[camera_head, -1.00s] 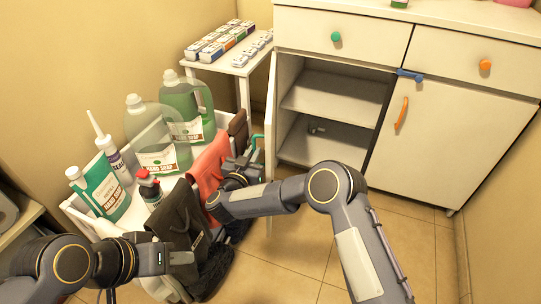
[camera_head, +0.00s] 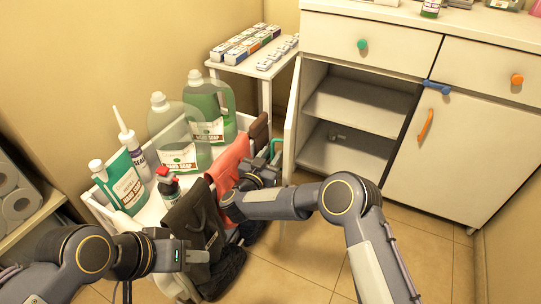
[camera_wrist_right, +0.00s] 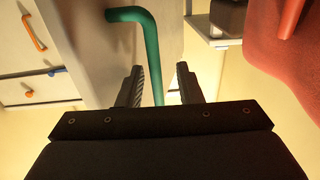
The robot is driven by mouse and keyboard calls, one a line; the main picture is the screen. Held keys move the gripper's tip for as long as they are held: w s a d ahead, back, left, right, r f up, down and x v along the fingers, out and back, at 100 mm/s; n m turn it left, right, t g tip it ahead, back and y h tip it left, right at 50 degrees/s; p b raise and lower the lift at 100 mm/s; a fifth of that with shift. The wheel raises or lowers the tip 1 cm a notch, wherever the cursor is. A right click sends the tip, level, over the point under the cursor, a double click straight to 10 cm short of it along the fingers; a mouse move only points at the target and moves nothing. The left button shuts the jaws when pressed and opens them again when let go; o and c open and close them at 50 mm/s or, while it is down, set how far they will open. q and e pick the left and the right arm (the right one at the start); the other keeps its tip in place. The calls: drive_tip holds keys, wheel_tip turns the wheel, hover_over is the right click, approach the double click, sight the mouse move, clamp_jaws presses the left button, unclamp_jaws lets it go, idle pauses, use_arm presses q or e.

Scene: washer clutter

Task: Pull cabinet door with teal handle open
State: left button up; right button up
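The cabinet door (camera_head: 291,120) stands swung wide open and shows nearly edge-on. Its teal handle (camera_head: 275,147) is on the far-left face, partly hidden by my right gripper. My right gripper (camera_head: 269,168) is beside the door at the handle. In the right wrist view the teal handle (camera_wrist_right: 150,55) runs between the two spread fingers of the right gripper (camera_wrist_right: 160,85); there is a visible gap around it. My left gripper (camera_head: 200,257) is at the lower left, in front of the cart, away from the door; its fingers are unclear.
A white cart (camera_head: 148,215) with bottles and hanging cloths stands close left of my right gripper. A small side table (camera_head: 245,67) with boxes is behind. The cabinet's open shelves (camera_head: 355,105) hold a small object. Floor at front right is clear.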

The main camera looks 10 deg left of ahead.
drive_tip(key=p+v, duration=0.2)
drive_tip(key=v, duration=0.5)
drive_tip(key=shift+s, duration=0.4)
drive_tip(key=shift+a, duration=0.1)
